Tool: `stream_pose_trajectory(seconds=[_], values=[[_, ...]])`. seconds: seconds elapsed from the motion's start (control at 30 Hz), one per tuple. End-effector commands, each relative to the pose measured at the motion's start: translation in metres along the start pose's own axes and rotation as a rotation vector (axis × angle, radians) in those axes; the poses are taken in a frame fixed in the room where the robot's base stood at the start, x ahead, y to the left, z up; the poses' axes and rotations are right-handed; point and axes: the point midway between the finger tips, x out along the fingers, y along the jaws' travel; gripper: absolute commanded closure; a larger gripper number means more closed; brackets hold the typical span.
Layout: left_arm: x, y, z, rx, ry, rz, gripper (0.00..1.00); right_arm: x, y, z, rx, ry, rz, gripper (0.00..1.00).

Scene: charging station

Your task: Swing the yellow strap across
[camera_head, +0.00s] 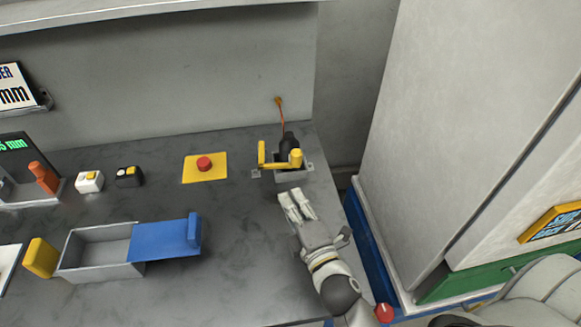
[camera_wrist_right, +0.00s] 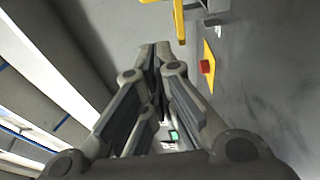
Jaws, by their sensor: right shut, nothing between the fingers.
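The yellow strap (camera_head: 280,163) is a bar with an upright end on the left and a knob on the right. It lies across the front of a grey holder (camera_head: 296,175) with a black plug-like part (camera_head: 289,143) standing in it. In the right wrist view the yellow strap (camera_wrist_right: 180,20) shows at the top, partly cut off. My right gripper (camera_head: 291,194) is shut and empty, just in front of the holder and apart from the strap; its fingers also show in the wrist view (camera_wrist_right: 155,50). My left gripper is not in view.
A red button on a yellow plate (camera_head: 191,174) lies left of the holder. A grey box (camera_head: 85,262) with a blue sliding lid (camera_head: 165,240) stands at the front left. A white cabinet (camera_head: 440,120) stands right of the table. An orange cable (camera_head: 280,115) runs to the wall.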

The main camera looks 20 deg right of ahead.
Motion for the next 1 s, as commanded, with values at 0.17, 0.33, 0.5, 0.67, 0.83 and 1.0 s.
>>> stream_pose_trajectory(seconds=[0.17,0.33,0.5,0.67,0.83,1.0], values=[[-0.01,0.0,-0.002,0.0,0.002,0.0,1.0,0.031,0.003,0.0,0.001,-0.001,0.002,1.0],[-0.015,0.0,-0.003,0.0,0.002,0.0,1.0,0.058,0.002,0.0,0.001,-0.001,0.001,1.0],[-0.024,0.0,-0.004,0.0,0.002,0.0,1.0,0.074,0.002,0.02,-0.002,-0.001,-0.001,1.0],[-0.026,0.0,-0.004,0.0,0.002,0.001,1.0,0.081,0.001,0.027,0.001,-0.001,0.0,1.0],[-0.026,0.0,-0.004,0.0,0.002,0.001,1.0,0.083,0.0,0.029,0.002,-0.001,0.0,1.0],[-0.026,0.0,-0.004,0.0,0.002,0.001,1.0,0.082,0.0,0.029,0.001,-0.001,0.0,1.0]])
